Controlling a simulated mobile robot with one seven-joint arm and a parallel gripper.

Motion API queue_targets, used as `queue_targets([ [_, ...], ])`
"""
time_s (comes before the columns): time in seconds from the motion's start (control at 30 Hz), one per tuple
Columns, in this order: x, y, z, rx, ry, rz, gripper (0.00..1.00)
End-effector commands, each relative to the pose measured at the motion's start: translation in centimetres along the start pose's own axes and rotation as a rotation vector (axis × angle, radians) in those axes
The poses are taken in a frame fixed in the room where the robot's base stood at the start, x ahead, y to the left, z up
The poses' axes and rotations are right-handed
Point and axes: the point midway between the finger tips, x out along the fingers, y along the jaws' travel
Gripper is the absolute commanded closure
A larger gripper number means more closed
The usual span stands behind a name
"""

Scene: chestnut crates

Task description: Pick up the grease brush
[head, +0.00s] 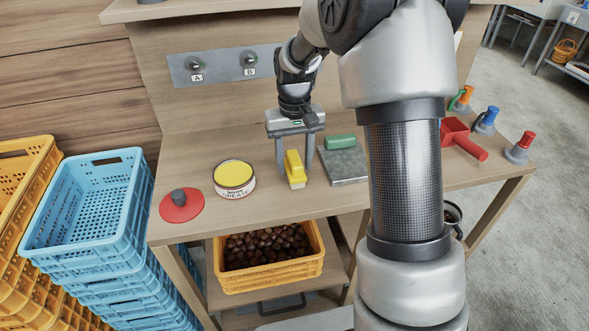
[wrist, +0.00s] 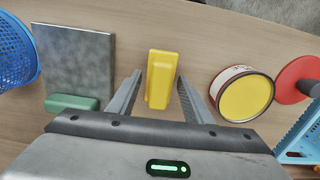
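The grease brush (head: 294,168) has a yellow handle and a pale lower end in the head view. It rests on the wooden worktop, and its yellow top also shows in the wrist view (wrist: 160,78). My gripper (head: 295,166) is open and points down over the brush. In the wrist view the two fingers (wrist: 159,86) stand on either side of the yellow handle, with a visible gap on each side. The fingers are not closed on it. How near the fingertips are to the worktop is hard to tell.
A grease tin (head: 234,178) with a yellow top and its red lid (head: 181,206) with a dark knob lie left. Right are a grey metal plate (head: 345,167), a green block (head: 340,142) and a red scoop (head: 463,138). Blue crates (head: 88,213) stand left of the bench.

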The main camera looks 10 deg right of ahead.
Motion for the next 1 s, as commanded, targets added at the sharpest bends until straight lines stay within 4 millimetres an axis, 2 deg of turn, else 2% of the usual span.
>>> queue_targets([
  [0.03,0.0,0.0,0.0,0.000,0.000,0.000,0.63],
  [0.2,-0.1,0.0,0.0,0.000,0.001,0.000,0.89],
  [0.47,-0.5,0.0,-0.1,0.000,0.002,0.000,0.89],
  [0.57,-1.8,0.0,-0.1,0.000,0.004,0.000,0.89],
  [0.83,-7.3,0.0,-0.1,0.000,0.004,0.000,0.89],
  [1.0,-9.4,0.0,-0.1,0.000,0.002,0.000,0.89],
])
